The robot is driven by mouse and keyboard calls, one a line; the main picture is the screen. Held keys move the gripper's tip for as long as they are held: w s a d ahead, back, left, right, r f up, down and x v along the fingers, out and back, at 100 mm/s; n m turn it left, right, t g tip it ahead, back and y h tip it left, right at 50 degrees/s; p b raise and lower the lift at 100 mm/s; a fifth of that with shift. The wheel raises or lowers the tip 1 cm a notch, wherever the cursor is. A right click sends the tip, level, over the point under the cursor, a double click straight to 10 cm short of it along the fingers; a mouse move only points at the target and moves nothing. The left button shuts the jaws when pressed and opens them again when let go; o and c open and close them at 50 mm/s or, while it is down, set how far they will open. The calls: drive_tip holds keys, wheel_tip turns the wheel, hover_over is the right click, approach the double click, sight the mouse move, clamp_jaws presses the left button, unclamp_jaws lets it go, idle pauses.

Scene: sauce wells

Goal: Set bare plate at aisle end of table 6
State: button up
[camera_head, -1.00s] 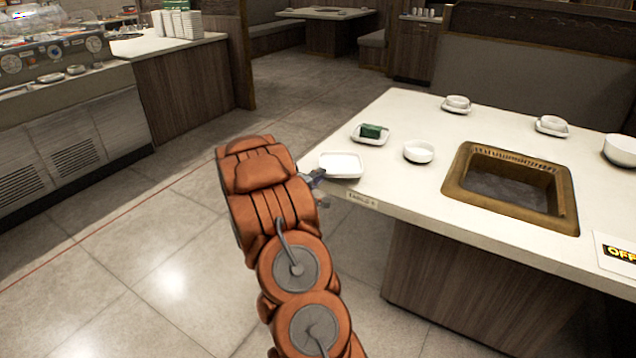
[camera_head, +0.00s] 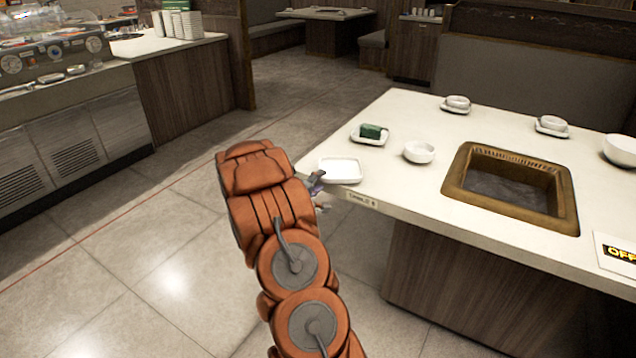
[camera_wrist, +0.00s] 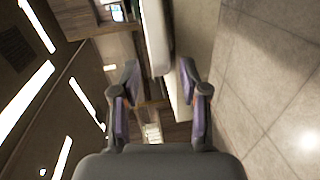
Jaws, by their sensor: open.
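A bare white square plate (camera_head: 340,169) lies at the near-left corner of the table 6 top (camera_head: 395,190), at the aisle end. Its left edge is close to the table edge. My gripper (camera_head: 319,184) is at the near-left side of this plate, low by the table edge, partly hidden by my wrist. In the wrist view my gripper (camera_wrist: 160,80) is open, its fingers apart. A pale, rounded edge (camera_wrist: 155,40), probably the plate's, shows between and beyond the fingers. I cannot tell whether a finger touches it.
Behind the bare plate is another plate (camera_head: 357,138) with a green item (camera_head: 371,131). A white bowl (camera_head: 419,152) and the sunken grill (camera_head: 512,186) are to the right. The aisle floor (camera_head: 170,220) left of the table is clear.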

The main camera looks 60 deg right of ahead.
drive_tip(key=a+r, duration=0.1)
drive_tip(key=a, duration=1.1)
drive_tip(key=shift+s+r, duration=0.3)
drive_tip(key=shift+r, duration=0.1)
